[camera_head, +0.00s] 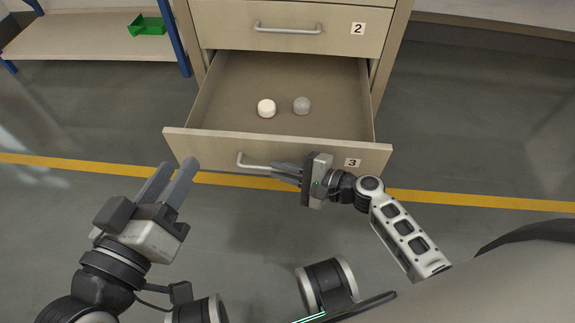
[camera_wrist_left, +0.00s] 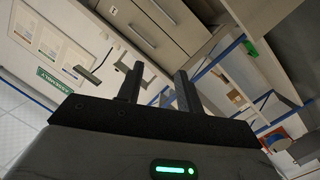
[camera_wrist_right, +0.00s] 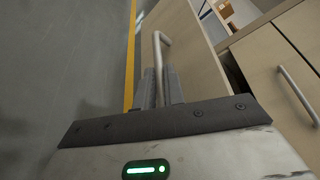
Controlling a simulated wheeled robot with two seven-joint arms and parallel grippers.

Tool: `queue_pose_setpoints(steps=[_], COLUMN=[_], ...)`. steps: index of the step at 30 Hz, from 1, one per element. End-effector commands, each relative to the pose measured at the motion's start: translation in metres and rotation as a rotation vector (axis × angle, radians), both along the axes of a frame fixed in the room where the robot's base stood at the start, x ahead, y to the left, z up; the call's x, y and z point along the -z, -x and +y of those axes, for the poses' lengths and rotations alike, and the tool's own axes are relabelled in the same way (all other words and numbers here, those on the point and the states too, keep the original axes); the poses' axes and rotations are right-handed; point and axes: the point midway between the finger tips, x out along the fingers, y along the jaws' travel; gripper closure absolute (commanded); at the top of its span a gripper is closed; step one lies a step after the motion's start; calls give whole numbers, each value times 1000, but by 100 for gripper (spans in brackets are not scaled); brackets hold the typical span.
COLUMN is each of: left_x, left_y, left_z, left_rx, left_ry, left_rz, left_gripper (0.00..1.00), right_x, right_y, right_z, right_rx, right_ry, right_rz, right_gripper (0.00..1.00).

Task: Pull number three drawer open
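The number three drawer (camera_head: 230,146) is pulled out, its inside visible from above. Its front carries a "3" label and a metal bar handle (camera_head: 252,164). My right gripper (camera_head: 284,169) is at the right part of this handle. In the right wrist view its fingers (camera_wrist_right: 160,88) are close together with the handle bar (camera_wrist_right: 158,50) running between them, so it is shut on the handle. A white round item (camera_head: 266,108) and a grey round item (camera_head: 302,105) lie in the drawer. My left gripper (camera_head: 170,182) is open and empty, left of the drawer front.
The number two drawer (camera_head: 220,25) above is closed, with its own handle (camera_head: 288,29). A shelf (camera_head: 80,40) with a green bin (camera_head: 147,26) stands at the upper left. A yellow line (camera_head: 80,166) crosses the floor. Floor on both sides of the drawer is clear.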

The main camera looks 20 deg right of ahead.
Motion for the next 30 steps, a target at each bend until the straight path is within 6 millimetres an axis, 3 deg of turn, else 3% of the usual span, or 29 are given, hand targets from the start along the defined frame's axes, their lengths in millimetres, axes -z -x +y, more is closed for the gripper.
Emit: queue_pose_setpoints(steps=[1,2,3,14,22,30], left_x=[0,0,0,-2,-6,5], left_y=[0,0,0,0,-2,0], left_z=[0,0,0,0,3,5], left_rx=[0,0,0,-1,-12,-15], left_ry=[0,0,0,-3,-56,-130], left_rz=[0,-1,-1,-3,-7,20], left_gripper=[64,64,64,64,64,64], right_x=[1,1,1,-1,-14,-27], right_y=[0,0,0,4,40,82], right_z=[-2,-2,-2,-6,-43,-89], right_rx=[5,5,5,5,5,7], right_ry=[4,4,3,1,3,3], right_rz=[0,0,0,1,3,4], right_gripper=[78,70,68,68,68,68])
